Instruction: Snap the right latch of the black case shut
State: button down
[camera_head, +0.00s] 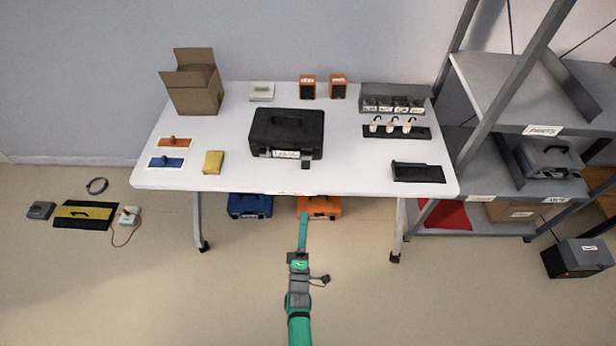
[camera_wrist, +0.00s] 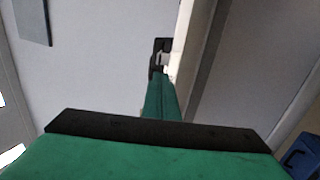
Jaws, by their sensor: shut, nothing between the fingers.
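The black case (camera_head: 288,128) lies closed, with its handle on top, near the middle of the white table. A pale label (camera_head: 286,154) is on its front. The right latch (camera_head: 305,164) shows as a small dark tab sticking out from the front right; its exact angle is too small to tell. The left latch cannot be made out. My gripper (camera_head: 304,215) is shut and empty, in front of the table edge and apart from the case. In the wrist view the slim green gripper (camera_wrist: 160,85) partly covers the case (camera_wrist: 160,47).
The white table (camera_head: 230,136) is clear in front of the case. A yellow block (camera_head: 213,162) lies left and a black holder (camera_head: 417,172) right. Blue (camera_head: 250,205) and orange (camera_head: 322,206) cases sit below the table. A grey shelf (camera_head: 500,87) stands right.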

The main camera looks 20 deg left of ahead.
aim_at(306, 185)
jog(key=x, duration=1.4)
jog(key=shift+s+a, duration=0.15)
jog(key=shift+a, duration=0.1)
